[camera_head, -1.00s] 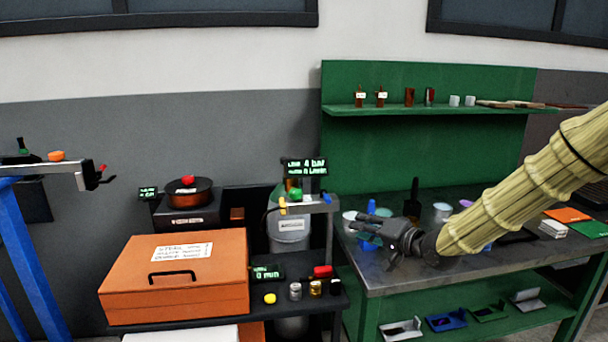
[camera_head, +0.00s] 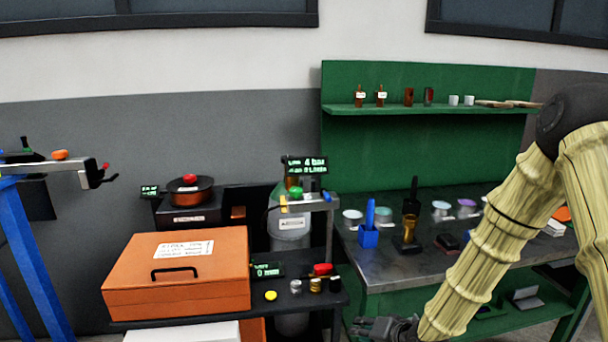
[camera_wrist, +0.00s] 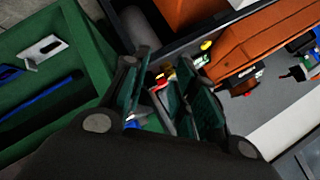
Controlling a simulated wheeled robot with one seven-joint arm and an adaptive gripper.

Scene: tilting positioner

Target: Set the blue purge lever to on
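The blue purge lever (camera_head: 328,198) is a small blue handle at the right end of the metal bar beside the gas bottle (camera_head: 289,228), in the head view. Its exact setting is too small to tell. A yellow lever (camera_head: 283,204) sits at the bar's left end. My gripper (camera_head: 372,328) is low at the bottom of the head view, below and to the right of the lever and in front of the bench. In the wrist view my gripper's fingers (camera_wrist: 168,95) are apart, with nothing seen held between them. I cannot make out the lever clearly there.
An orange box (camera_head: 200,290) and a low black table (camera_head: 285,306) with small knobs stand left of the gripper. The green workbench (camera_head: 400,268) with a blue holder (camera_head: 368,238) and cups is on the right. A display (camera_head: 305,164) stands above the bar.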

